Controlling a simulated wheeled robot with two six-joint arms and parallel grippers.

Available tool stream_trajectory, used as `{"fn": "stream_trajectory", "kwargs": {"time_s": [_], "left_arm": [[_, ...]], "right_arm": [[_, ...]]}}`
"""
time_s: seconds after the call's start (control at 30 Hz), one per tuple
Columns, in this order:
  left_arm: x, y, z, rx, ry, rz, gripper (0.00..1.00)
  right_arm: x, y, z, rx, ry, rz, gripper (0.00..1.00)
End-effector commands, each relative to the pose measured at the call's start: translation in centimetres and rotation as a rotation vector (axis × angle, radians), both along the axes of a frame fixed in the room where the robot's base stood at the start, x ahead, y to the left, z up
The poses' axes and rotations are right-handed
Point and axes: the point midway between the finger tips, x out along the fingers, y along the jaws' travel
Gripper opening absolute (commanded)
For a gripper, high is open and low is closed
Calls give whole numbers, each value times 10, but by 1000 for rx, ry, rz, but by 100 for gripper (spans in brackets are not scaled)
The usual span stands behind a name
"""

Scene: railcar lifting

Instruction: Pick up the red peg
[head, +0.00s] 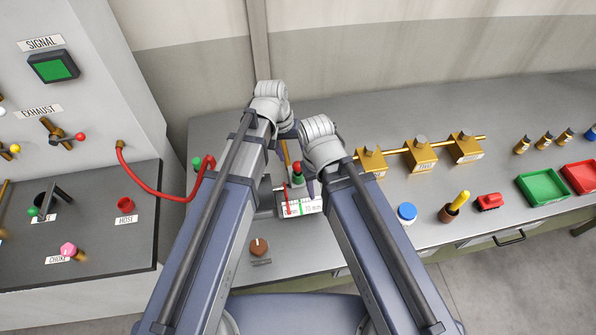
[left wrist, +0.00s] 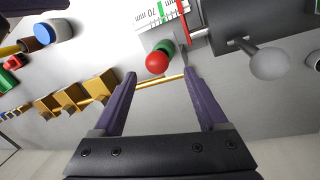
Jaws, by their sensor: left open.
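A round red knob with green below it, which looks like the red peg (head: 297,168), stands just behind a white millimetre gauge (head: 301,208). In the left wrist view, the red peg (left wrist: 157,62) appears between and slightly beyond the fingertips of my left gripper (left wrist: 160,76). The left fingers are open and empty, with a visible gap to the knob. The lower part of the peg is hidden by its head in that view. In the head view, my arms hide much of the left gripper, and I cannot make out the right jaws.
A gold rod with several gold blocks (head: 420,154) lies right of the arms; part of it crosses beneath the left fingers. A red hose (head: 158,193) loops at left.

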Motion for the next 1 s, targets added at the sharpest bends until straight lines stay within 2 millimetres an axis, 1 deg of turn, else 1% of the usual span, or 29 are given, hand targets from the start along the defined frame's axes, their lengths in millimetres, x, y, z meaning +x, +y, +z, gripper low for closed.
{"fn": "stream_trajectory", "kwargs": {"time_s": [0.03,0.17,0.27,0.37,0.6,0.67,0.93,0.97,1.0], "left_arm": [[0,-1,-3,0,0,0,76],[0,-1,-3,0,0,0,76],[-1,-2,-8,0,0,0,76],[-3,-5,-18,0,0,-1,76],[-7,-12,-48,0,0,-1,76],[-7,-13,-52,0,0,-1,76],[-7,-14,-51,0,0,0,76],[-7,-14,-51,0,0,0,74],[-7,-14,-51,0,0,0,70]], "right_arm": [[0,0,-3,0,0,0,50],[0,0,-3,0,0,0,50],[0,0,-8,0,0,0,50],[0,0,-18,0,0,0,50],[0,0,-48,0,-1,6,50],[0,0,-52,-1,-1,7,50],[0,0,-51,-2,0,9,50],[0,0,-51,-2,0,9,50],[0,0,-51,-2,0,9,50]]}}
